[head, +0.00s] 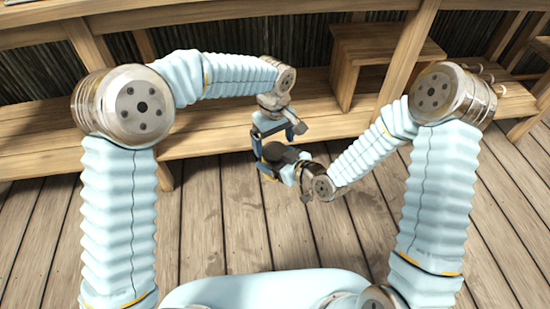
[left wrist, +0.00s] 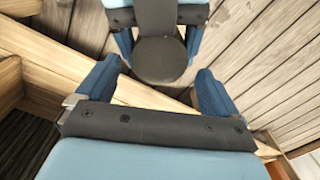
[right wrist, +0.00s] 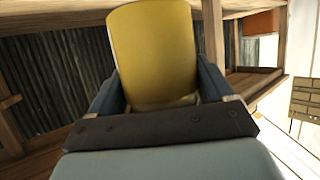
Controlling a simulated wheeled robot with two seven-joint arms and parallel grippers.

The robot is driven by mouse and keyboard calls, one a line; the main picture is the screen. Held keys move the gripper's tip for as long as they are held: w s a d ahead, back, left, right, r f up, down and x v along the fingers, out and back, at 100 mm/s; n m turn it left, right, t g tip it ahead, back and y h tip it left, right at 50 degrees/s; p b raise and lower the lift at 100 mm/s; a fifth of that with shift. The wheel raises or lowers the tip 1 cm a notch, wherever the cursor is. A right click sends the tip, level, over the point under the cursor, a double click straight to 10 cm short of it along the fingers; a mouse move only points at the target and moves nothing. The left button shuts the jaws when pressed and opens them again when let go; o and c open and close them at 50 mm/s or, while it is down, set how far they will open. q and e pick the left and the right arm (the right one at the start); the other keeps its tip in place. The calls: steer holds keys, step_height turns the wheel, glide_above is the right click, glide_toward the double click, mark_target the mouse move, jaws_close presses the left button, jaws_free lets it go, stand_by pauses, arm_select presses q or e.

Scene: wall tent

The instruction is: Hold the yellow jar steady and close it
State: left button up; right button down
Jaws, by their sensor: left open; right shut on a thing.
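The yellow jar (right wrist: 152,55) fills the upper middle of the right wrist view, between the two blue fingers of my right gripper (right wrist: 155,85), which is shut on it. In the left wrist view a dark round lid (left wrist: 160,60) lies between the right gripper's fingers and hides the jar below. The dark lid also shows in the head view (head: 277,152), with only a sliver of yellow under it. I cannot tell whether the lid is fully seated. My left gripper (head: 270,126) is open and empty, above and close to the lid; its spread fingers (left wrist: 158,72) face it.
A long wooden bench (head: 205,125) runs behind both grippers, with a wooden box-like stool (head: 382,50) at the back right. The plank floor (head: 225,220) below is clear. Both grippers are close together, with little room between them.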

arm_select(q)
steer(key=shift+f, duration=1.1)
steer(key=c, duration=1.1)
steer(key=m, duration=0.6)
steer(key=shift+m, duration=0.4)
steer(key=o, duration=1.2)
steer(key=shift+d, duration=0.1)
steer(key=shift+r, duration=0.1)
